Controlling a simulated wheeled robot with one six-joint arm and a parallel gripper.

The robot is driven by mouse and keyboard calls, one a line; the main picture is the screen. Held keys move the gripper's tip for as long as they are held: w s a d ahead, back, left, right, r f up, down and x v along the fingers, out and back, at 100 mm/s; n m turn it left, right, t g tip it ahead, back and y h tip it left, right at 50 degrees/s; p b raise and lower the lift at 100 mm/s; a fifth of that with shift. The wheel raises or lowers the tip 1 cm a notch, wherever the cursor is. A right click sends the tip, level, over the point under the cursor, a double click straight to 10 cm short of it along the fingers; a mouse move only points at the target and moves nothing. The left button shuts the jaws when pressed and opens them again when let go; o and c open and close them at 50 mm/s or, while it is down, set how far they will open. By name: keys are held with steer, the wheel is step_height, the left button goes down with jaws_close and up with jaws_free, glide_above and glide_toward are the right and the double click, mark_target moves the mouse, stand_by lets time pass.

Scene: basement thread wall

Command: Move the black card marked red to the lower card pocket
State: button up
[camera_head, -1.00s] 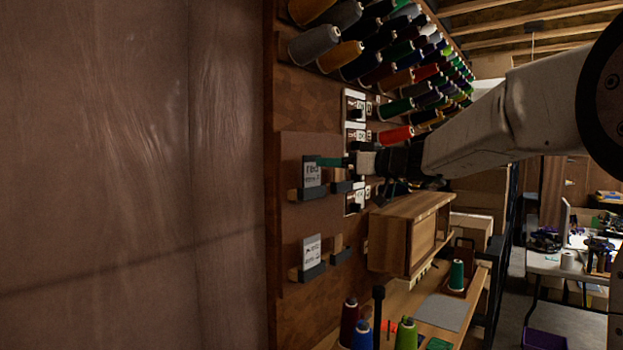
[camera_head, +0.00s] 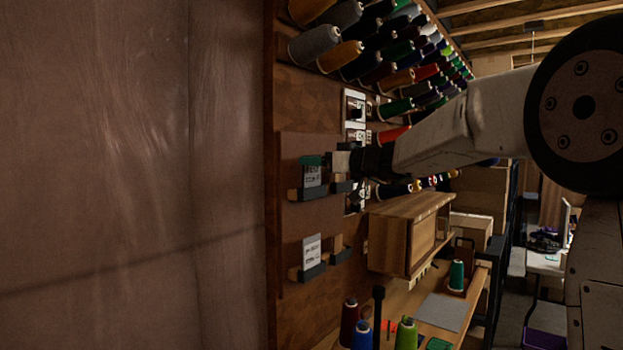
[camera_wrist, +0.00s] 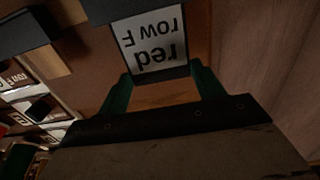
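The black card with a white label reading "red row F" (camera_wrist: 152,40) appears upside down in the wrist view. In the head view this card (camera_head: 312,177) stands in the upper left pocket (camera_head: 309,192) on the wall panel. My gripper (camera_wrist: 161,72) has green fingers spread apart, one near each side of the card's top edge; whether they touch it is unclear. In the head view my gripper (camera_head: 311,160) covers the card's top. The lower left pocket (camera_head: 313,272) holds another white-labelled card (camera_head: 311,248). A lower right pocket (camera_head: 341,256) shows no card.
An upper right pocket (camera_head: 342,187) sits close beside the card. Several thread spools (camera_head: 355,62) stick out from the wall above. A wooden cabinet (camera_head: 400,240) juts out to the right, over a bench with more spools. The space left of the panel is clear.

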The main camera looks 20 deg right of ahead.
steer(key=shift+r, duration=2.5)
